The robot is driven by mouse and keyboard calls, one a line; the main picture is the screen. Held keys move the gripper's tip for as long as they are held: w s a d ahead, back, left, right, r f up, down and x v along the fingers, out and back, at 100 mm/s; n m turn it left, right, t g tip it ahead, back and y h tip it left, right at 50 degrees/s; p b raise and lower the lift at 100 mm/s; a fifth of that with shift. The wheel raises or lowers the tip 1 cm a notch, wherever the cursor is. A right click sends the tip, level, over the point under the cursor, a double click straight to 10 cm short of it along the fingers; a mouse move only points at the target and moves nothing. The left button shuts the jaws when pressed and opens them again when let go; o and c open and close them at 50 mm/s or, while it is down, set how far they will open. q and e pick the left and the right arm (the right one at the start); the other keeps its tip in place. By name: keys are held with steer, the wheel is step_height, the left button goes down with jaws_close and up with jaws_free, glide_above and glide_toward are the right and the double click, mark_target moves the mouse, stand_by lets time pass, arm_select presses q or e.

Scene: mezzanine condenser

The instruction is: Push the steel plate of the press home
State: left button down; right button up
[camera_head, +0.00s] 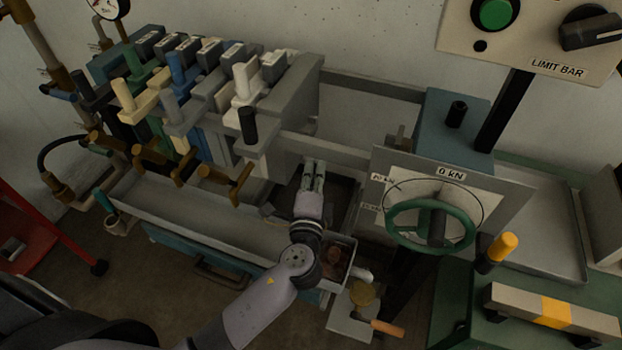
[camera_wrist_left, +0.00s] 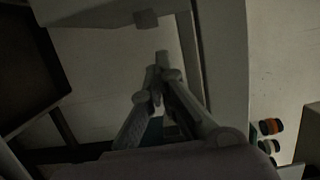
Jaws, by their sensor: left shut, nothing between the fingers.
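The steel plate (camera_head: 298,100) of the press is a thick grey slab at the right end of the row of plates, upright in the head view. My left gripper (camera_head: 314,165) is shut and empty, just right of the plate's lower part and below the front rail. I cannot tell whether its fingertips touch the plate. In the left wrist view the shut fingers (camera_wrist_left: 157,80) point up between pale grey surfaces; the picture is dark. My right gripper is not in view.
Coloured plates with handles (camera_head: 165,90) stand left of the steel plate. The front rail (camera_head: 335,152) runs right to a panel marked 0 kN with a green handwheel (camera_head: 430,226). A long grey tray (camera_head: 200,232) lies below the plates. A gap lies between steel plate and panel.

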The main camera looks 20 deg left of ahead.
mark_target(279, 153)
arm_select(q)
steer(key=w+a+p, duration=0.1)
steer(key=a, duration=0.1)
steer(key=w+a+p, duration=0.1)
steer(key=w+a, duration=0.1)
steer(key=a, duration=0.1)
steer(key=shift+w, duration=0.2)
steer(key=shift+d, duration=0.1)
steer(key=a, duration=0.4)
steer(key=shift+w+a, duration=0.1)
steer(key=shift+a, duration=0.4)
steer(key=shift+d, duration=0.1)
